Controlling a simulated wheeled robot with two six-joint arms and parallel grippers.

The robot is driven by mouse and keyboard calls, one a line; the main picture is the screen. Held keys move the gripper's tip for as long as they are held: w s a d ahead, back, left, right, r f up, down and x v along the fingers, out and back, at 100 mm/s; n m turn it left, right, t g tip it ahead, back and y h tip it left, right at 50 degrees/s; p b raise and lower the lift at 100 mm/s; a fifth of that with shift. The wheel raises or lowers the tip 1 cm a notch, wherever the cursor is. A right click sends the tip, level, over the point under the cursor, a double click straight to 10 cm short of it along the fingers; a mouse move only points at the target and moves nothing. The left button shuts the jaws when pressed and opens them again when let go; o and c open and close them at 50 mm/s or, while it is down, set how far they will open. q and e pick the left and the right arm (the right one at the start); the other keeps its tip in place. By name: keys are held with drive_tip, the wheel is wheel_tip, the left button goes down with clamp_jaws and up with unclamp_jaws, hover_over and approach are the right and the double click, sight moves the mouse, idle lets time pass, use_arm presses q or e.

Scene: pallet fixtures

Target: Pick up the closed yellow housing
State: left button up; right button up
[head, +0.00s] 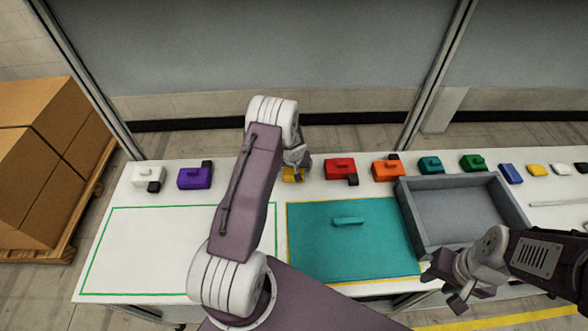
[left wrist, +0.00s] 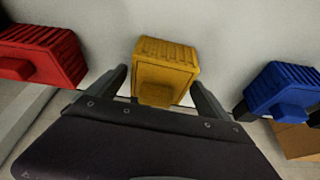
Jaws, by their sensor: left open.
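The yellow housing (head: 291,175) stands near the back of the white table in the head view, mostly hidden behind my left arm and wrist. In the left wrist view the yellow housing (left wrist: 166,65) is ribbed, with a raised block on its near face. My left gripper (left wrist: 158,80) is open, with one finger on each side of the housing's near part. I cannot tell whether the fingers touch it. My right gripper (head: 447,288) is at the table's front edge by the grey tray, away from the housing; its jaw gap is unclear.
A teal mat (head: 330,250) with a teal bar lies in front. A grey tray (head: 405,213) is to its right. The green-outlined area (head: 150,245) at left is clear.

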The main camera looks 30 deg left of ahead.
use_arm(q)
drive_tip(key=shift+d+r, duration=0.1)
drive_tip(key=shift+d, duration=0.05)
drive_tip(key=c, duration=1.6)
drive_tip(key=r, duration=0.1)
drive_tip(key=r+p, duration=0.1)
drive_tip(key=r, duration=0.1)
drive_tip(key=w+r+p, duration=0.1)
drive_tip(key=r, duration=0.1)
drive_tip(key=shift+d, duration=0.4)
drive_tip(key=shift+c, duration=0.2)
drive_tip(key=w+d+r+b, duration=0.2)
drive_tip(key=w+d+r, duration=0.4)
drive_tip(key=w+d, duration=0.1)
drive_tip(key=shift+w, duration=0.2)
